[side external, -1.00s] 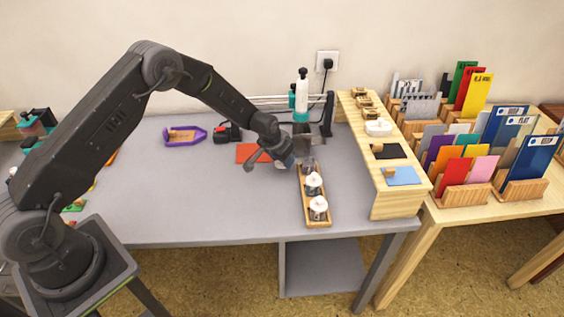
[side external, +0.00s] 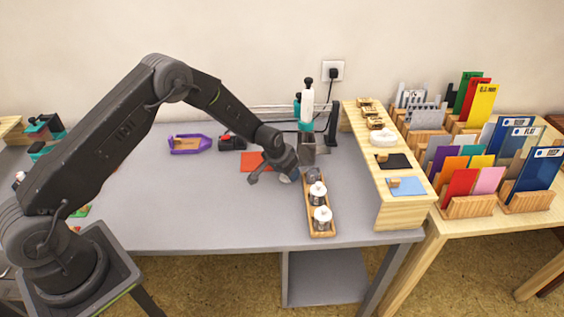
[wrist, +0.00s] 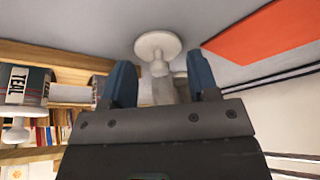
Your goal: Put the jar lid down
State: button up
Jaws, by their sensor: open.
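The jar lid (wrist: 158,43) is white and round with a knob. In the wrist view it lies on the grey table, knob towards me, between and just beyond the fingertips. In the side view only a pale bit of it (side external: 285,179) shows under my gripper (side external: 288,171). My gripper is open; in the wrist view its two blue fingers (wrist: 160,72) stand apart on either side of the knob. A wooden jar rack (side external: 321,232) stands just right of my gripper. Its back jar (side external: 313,175) looks uncovered; the middle jar (side external: 318,194) and front jar (side external: 322,218) have white lids.
An orange-red sheet (side external: 252,161) lies behind left of my gripper. Bottles (side external: 306,105) and a black-ended rail stand behind. A wooden shelf (side external: 400,211) with inkpads is to the right. The table's front left is clear.

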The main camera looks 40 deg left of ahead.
jog(key=s+d+f+v, duration=0.1)
jog(key=s+v, duration=0.1)
jog(key=v, duration=1.5)
jog(key=s+d+f+v, duration=0.1)
jog(key=s+v, duration=0.2)
jog(key=v, duration=1.4)
jog(key=s+r, duration=0.2)
jog(key=s, duration=0.7)
jog(key=s+r+t, duration=0.1)
jog(key=s+r, duration=0.1)
jog(key=s, duration=0.8)
jog(key=shift+d, duration=0.4)
